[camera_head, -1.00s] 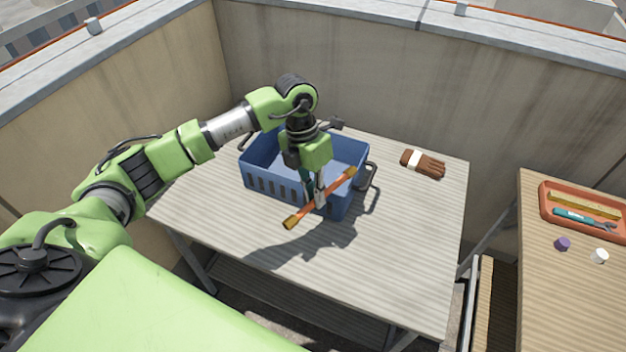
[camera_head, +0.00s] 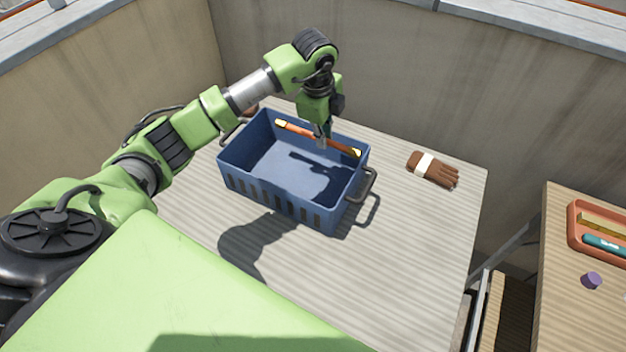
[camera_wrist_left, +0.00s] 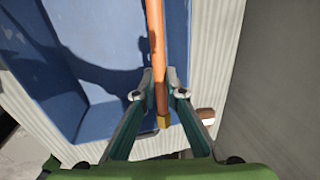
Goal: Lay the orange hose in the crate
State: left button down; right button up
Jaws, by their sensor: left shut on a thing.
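The orange hose (camera_head: 300,133) is short and straight with yellowish ends. My left gripper (camera_head: 322,142) is shut on it, right of its middle, and holds it over the far side of the blue crate (camera_head: 240,178). The hose also shows in the left wrist view (camera_wrist_left: 156,40), between the fingertips of my left gripper (camera_wrist_left: 160,92). The crate stands on the slatted table with its inside open to view. Its floor looks empty, with the shadow of my gripper and the hose on it. My right gripper is not in view.
A second table (camera_head: 590,320) at the right bears an orange tray (camera_head: 577,238) and a purple cap (camera_head: 591,280). Walls stand behind.

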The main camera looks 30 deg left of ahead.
pick_arm(q)
jog(key=shift+w+f, duration=0.1)
send_over(324, 168)
jog(key=f, duration=0.4)
jog(key=s+f, duration=0.1)
jog(key=shift+f+p, duration=0.35)
jog(key=shift+f, duration=0.05)
notch_tip(324, 168, down, 4)
jog(key=shift+w+f, duration=0.1)
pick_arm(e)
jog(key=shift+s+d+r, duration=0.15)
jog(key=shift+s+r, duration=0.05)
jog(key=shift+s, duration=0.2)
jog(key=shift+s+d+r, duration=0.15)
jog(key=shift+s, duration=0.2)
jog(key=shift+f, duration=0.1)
pick_arm(q)
jog(key=c, duration=2.4)
grip_release()
jog(key=shift+o, duration=0.2)
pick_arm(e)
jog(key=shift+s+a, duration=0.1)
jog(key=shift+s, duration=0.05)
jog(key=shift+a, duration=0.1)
